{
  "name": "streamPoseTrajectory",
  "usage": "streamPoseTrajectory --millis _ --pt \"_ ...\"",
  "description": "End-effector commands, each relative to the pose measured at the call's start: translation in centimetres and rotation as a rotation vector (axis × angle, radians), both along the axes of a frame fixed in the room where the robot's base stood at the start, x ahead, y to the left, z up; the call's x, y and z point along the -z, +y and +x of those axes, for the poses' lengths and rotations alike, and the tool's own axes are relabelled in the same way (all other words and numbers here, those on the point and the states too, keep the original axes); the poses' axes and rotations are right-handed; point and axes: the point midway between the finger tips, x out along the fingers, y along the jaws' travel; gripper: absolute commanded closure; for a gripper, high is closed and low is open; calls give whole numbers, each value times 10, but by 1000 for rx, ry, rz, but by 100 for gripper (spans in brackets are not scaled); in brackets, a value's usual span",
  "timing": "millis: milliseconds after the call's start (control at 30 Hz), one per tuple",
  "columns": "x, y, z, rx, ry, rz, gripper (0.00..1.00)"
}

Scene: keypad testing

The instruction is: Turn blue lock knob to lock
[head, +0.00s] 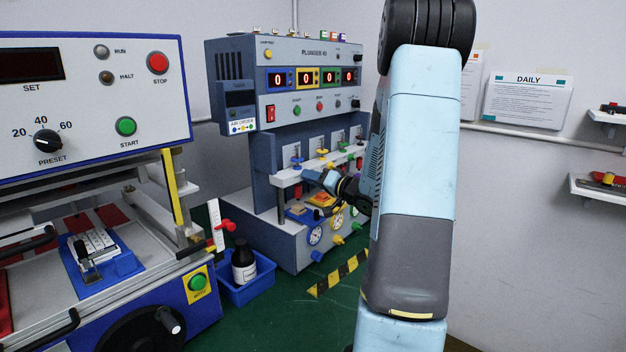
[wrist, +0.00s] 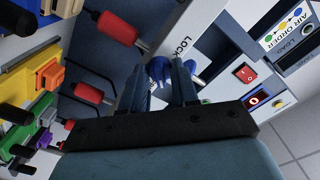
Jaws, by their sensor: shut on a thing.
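The blue lock knob (wrist: 159,69) shows in the wrist view between my fingertips, beside a white panel (wrist: 190,36) printed LOCK. My gripper (wrist: 160,76) is shut on the knob, with one dark finger on each side; the fingers hide part of it. There the knob cannot be made out clearly behind the gripper.
Red plunger handles (wrist: 116,29) and a yellow block with an orange top (wrist: 49,74) are close by in the wrist view. A red switch (wrist: 245,73) sits on the panel. In the head view, a blue bin with a bottle (head: 244,264) stands left of the machine.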

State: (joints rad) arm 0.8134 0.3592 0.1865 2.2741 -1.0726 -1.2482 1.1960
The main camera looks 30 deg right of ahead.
Motion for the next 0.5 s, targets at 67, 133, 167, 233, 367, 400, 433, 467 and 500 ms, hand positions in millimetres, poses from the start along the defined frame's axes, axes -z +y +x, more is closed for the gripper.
streamPoseTrajectory --millis 67,133,167,233,367,400,433,467,500 --pt "1 -1 0 2 2 0 94" --pt "1 -1 0 2 2 0 100" --pt "1 -1 0 2 2 0 100" --pt "1 -1 0 3 3 -1 100" --pt "1 -1 0 3 -3 -16 100" --pt "1 -1 0 3 -6 -24 100" --pt "1 -1 0 3 -9 -33 100" --pt "1 -1 0 3 -13 -43 100" --pt "1 -1 0 4 -18 -59 100"
